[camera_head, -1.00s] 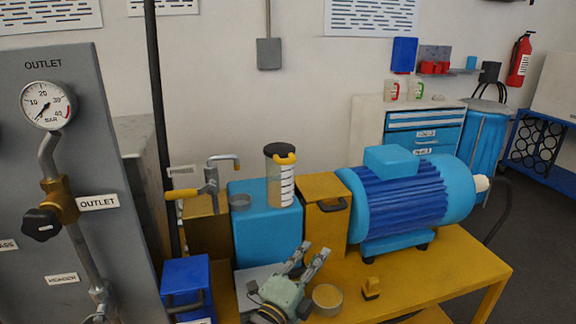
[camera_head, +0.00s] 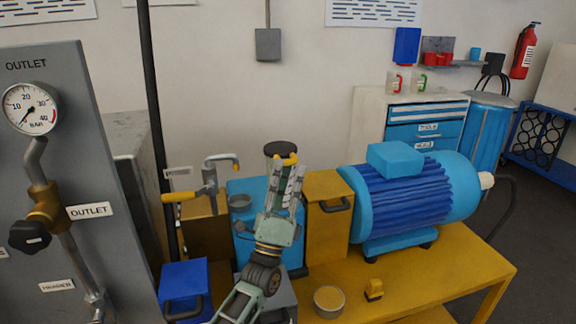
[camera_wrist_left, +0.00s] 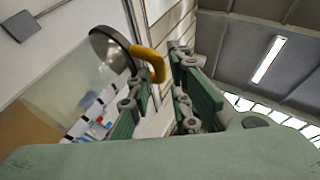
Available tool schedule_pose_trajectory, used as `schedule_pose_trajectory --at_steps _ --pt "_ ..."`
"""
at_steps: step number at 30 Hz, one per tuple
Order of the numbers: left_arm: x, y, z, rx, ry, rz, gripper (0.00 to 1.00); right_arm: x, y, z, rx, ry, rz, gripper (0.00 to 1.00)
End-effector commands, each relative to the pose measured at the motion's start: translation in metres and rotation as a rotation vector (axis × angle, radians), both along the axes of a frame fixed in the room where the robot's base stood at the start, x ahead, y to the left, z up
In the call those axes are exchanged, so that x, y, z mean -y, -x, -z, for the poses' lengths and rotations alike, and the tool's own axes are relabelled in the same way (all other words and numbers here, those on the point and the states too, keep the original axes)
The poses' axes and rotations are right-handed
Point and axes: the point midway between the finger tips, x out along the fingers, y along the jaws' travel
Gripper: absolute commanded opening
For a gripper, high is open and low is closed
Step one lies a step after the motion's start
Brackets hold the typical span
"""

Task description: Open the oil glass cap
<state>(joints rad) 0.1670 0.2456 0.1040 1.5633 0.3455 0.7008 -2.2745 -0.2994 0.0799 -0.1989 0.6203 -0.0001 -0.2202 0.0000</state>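The oil glass is a clear cylinder with a white scale on top of the blue tank (camera_head: 255,254); in the head view my gripper hides most of it. Its dark cap (camera_head: 281,149) with a yellow handle (camera_head: 284,160) shows above the fingers. My left gripper (camera_head: 285,188) is open, pointing up in front of the glass, its fingertips just below the cap. In the left wrist view the cap (camera_wrist_left: 108,50) is at upper left and the yellow handle (camera_wrist_left: 150,62) reaches towards the gap between the fingers (camera_wrist_left: 160,90). Contact cannot be told. My right gripper is out of view.
A blue motor (camera_head: 415,200) stands on the yellow table (camera_head: 440,270) to the right. A yellow box (camera_head: 327,215) stands beside the tank. A tap with a yellow handle (camera_head: 180,197) is at left. A small round tin (camera_head: 328,301) sits at the front.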

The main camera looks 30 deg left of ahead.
Motion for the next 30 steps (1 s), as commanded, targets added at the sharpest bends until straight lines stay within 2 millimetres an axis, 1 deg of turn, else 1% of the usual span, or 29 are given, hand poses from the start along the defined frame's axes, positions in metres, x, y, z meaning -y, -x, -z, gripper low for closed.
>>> schedule_pose_trajectory --at_steps 1,4,13,14,19,20,30 --pt "-0.0010 -0.0039 -0.0059 0.000 -0.001 0.001 0.18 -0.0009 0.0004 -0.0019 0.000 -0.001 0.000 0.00" --pt "-0.0023 -0.0086 -0.0104 -0.001 0.001 0.001 0.18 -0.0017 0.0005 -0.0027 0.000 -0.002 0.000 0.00" --pt "-0.0025 -0.0105 -0.0117 -0.002 0.001 0.001 0.18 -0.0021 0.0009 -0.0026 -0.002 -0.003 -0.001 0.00" --pt "-0.0025 -0.0105 -0.0117 -0.002 0.001 0.001 0.16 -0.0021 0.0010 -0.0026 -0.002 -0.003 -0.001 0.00" --pt "-0.0025 -0.0104 -0.0117 -0.002 0.001 0.001 0.01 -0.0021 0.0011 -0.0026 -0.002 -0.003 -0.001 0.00" --pt "-0.0024 -0.0103 -0.0116 -0.002 0.001 0.001 0.00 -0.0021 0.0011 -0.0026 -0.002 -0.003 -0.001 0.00" --pt "-0.0026 -0.0104 -0.0111 -0.003 0.001 0.001 0.00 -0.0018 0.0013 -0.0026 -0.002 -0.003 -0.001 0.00"
